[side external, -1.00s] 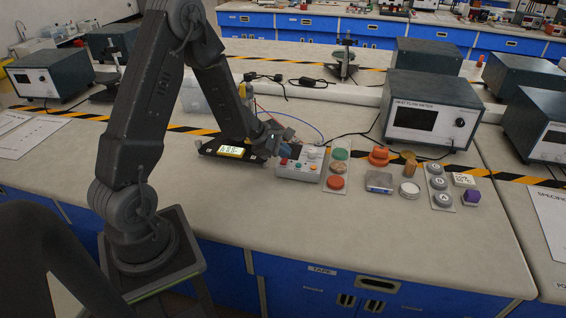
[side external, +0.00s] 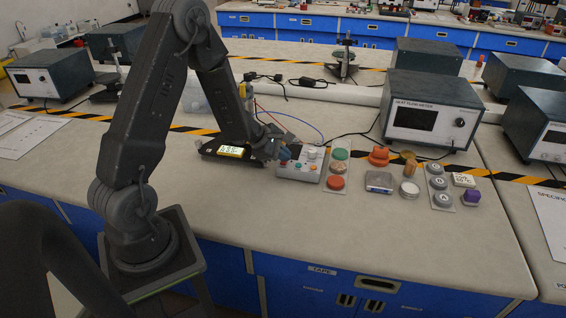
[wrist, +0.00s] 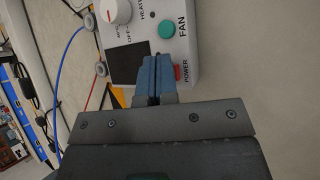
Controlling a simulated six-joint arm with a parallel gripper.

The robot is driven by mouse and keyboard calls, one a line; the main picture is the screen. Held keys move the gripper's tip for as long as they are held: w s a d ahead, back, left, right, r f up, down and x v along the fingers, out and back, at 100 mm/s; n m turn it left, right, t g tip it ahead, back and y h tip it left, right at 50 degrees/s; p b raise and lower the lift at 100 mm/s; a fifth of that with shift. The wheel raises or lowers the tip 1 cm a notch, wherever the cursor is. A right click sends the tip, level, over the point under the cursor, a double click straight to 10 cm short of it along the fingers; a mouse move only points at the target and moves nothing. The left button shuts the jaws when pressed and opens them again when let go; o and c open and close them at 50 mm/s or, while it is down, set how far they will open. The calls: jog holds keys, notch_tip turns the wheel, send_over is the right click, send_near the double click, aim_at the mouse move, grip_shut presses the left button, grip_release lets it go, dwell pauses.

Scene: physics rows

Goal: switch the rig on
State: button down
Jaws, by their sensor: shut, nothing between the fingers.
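The rig's light grey control box (side external: 311,153) sits on the bench in the side view, beside my gripper (side external: 284,153). In the wrist view the box (wrist: 187,48) carries a red switch (wrist: 177,73) marked POWER, a green FAN button (wrist: 167,28), a white heater dial (wrist: 117,11) and a dark display (wrist: 127,62). My gripper (wrist: 153,60) is shut and empty, with blue fingertips. The tips are over the box face, just left of the red switch in the wrist view. I cannot tell whether they touch the box. The switch's position is not clear.
Right of the box stand a panel of coloured buttons (side external: 338,169), an orange knob-like piece (side external: 379,157), a small scale-like block (side external: 379,182) and a panel of grey buttons (side external: 440,186). A heat flux meter (side external: 432,108) stands behind. The bench front is clear.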

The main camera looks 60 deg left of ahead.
dwell(0.5)
jog(key=shift+r, duration=0.6)
jog(key=shift+w+a+r, duration=0.15)
jog(key=shift+r, duration=1.1)
jog(key=shift+w+a+r, duration=0.1)
jog(key=shift+a+r, duration=0.05)
jog(key=shift+r, duration=1.05)
